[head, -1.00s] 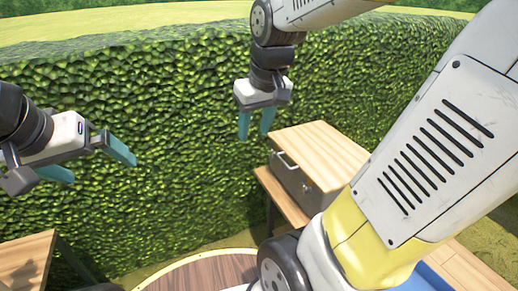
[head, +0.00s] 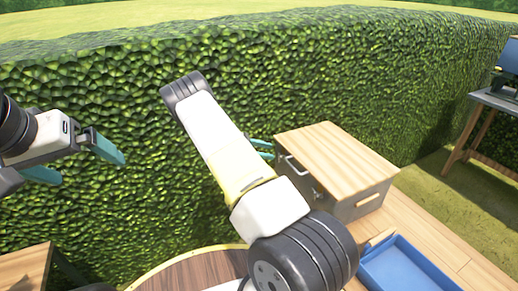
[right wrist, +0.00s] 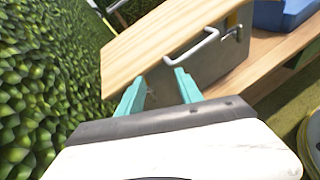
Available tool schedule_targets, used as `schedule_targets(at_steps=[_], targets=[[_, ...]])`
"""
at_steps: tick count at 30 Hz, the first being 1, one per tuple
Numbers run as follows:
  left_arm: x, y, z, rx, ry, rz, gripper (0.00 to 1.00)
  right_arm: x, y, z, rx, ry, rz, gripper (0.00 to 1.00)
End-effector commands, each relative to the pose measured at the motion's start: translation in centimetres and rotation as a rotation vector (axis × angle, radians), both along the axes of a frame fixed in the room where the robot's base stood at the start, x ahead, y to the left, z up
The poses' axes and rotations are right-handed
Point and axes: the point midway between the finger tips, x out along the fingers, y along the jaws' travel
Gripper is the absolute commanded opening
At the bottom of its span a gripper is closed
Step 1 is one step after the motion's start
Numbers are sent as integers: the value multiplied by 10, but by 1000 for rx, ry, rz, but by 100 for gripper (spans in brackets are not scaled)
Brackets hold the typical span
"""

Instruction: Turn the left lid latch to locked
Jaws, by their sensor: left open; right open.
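A grey box with a light wooden lid (head: 335,158) stands on a wooden bench beside the hedge. A metal handle (head: 291,166) sits on its left-facing side, and a small metal fitting (head: 317,192), perhaps a latch, is near it; its setting is too small to tell. My right gripper (head: 262,149) is just left of the box, partly hidden behind my arm. In the right wrist view its teal fingers (right wrist: 158,90) are apart and empty, close to the box side, and the handle (right wrist: 192,48) lies beyond them. My left gripper (head: 80,163) is open and empty at the far left.
A tall hedge (head: 400,80) runs behind everything. A grey table (head: 500,104) stands at the far right. A round wooden top (head: 190,270) is at the bottom.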

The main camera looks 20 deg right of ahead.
Motion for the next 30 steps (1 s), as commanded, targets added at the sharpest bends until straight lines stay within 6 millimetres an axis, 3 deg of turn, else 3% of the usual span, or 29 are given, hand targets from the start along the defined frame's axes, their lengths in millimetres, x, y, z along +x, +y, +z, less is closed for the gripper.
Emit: schedule_targets(at_steps=[1, 3, 10, 16, 24, 30], targets=[[0, 0, 0, 0, 0, 0, 100, 7, 1, -19, -65, 56, 52, 43], [0, 0, 0, 0, 0, 0, 100, 16, 1, -38, -144, 117, 118, 43], [0, 0, 0, 0, 0, 0, 100, 32, 10, -79, -313, 246, 265, 43], [0, 0, 0, 0, 0, 0, 100, 35, 4, -86, -349, 272, 294, 43], [0, 0, 0, 0, 0, 0, 100, 38, -39, -86, -347, 272, 293, 43], [0, 0, 0, 0, 0, 0, 100, 40, -60, -87, -345, 270, 293, 43]])
